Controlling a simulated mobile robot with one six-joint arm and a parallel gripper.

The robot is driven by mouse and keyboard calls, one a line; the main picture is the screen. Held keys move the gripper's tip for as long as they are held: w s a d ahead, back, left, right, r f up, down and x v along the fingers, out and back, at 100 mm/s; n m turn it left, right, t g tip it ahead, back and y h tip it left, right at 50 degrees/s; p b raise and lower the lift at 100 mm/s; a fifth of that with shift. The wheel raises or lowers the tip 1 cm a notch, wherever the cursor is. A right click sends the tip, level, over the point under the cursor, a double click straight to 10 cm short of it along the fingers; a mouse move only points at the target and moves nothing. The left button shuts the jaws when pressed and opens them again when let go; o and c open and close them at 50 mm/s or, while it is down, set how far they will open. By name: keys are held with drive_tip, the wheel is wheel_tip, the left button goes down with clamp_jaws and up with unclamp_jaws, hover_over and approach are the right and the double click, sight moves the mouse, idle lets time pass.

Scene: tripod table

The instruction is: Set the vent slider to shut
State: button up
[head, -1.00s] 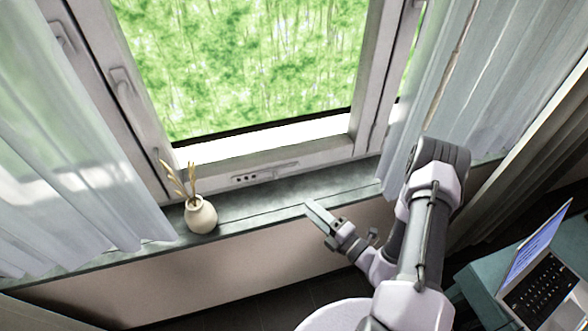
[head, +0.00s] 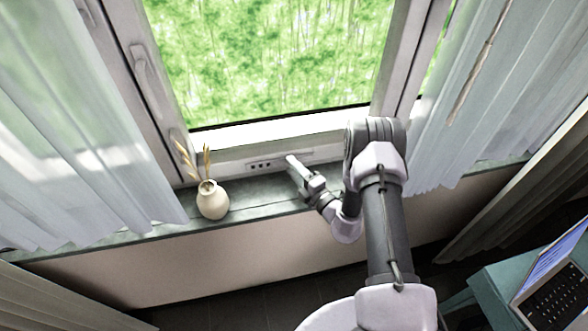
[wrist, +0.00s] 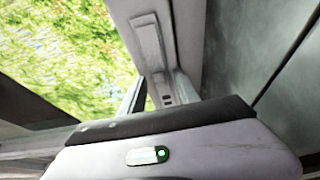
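The vent (head: 262,165) is a pale strip low on the window frame, with several small dark holes showing at its left end. The slider's exact setting is hard to tell, but some holes are uncovered. My gripper (head: 291,160) is at the vent in the head view, over its right part. Whether it touches is unclear. In the wrist view only its body with a green light shows; the fingers' gap cannot be made out.
A cream vase (head: 213,200) with dried stems stands on the grey sill (head: 258,196), left of my gripper. Curtains hang at both sides, the right one (head: 455,110) near my arm. A laptop (head: 552,275) sits on a teal table (head: 490,290) at lower right.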

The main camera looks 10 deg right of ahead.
clamp_jaws()
idle(1.4)
